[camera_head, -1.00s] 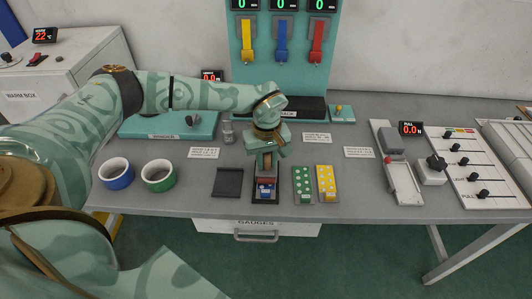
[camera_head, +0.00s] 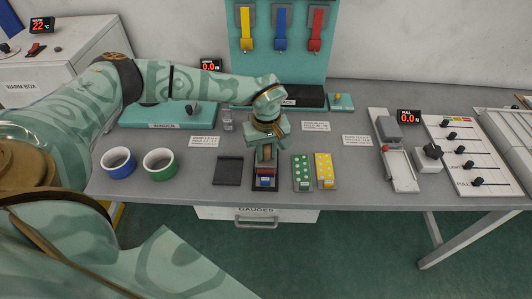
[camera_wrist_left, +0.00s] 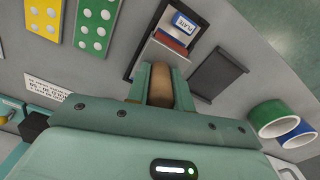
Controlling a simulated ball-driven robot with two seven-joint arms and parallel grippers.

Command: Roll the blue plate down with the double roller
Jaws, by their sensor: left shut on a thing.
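My left gripper (camera_head: 266,157) is shut on a tan, rounded piece, which I take to be the double roller's handle (camera_wrist_left: 160,85). The gripper points down over the far part of a dark-framed stand (camera_head: 265,188). A blue plate (camera_head: 265,182) with a white label lies in the near part of this stand. It also shows in the left wrist view (camera_wrist_left: 184,22), with a reddish-brown strip beside it. The gripper hides the far end of the stand. I cannot tell whether the rollers touch the plate. My right gripper is not in view.
A dark empty pad (camera_head: 228,170) lies left of the stand. Green (camera_head: 302,172) and yellow (camera_head: 325,170) dotted plates lie close on its right. Blue (camera_head: 118,162) and green (camera_head: 159,163) tape rings stand further left. The table's front edge is near.

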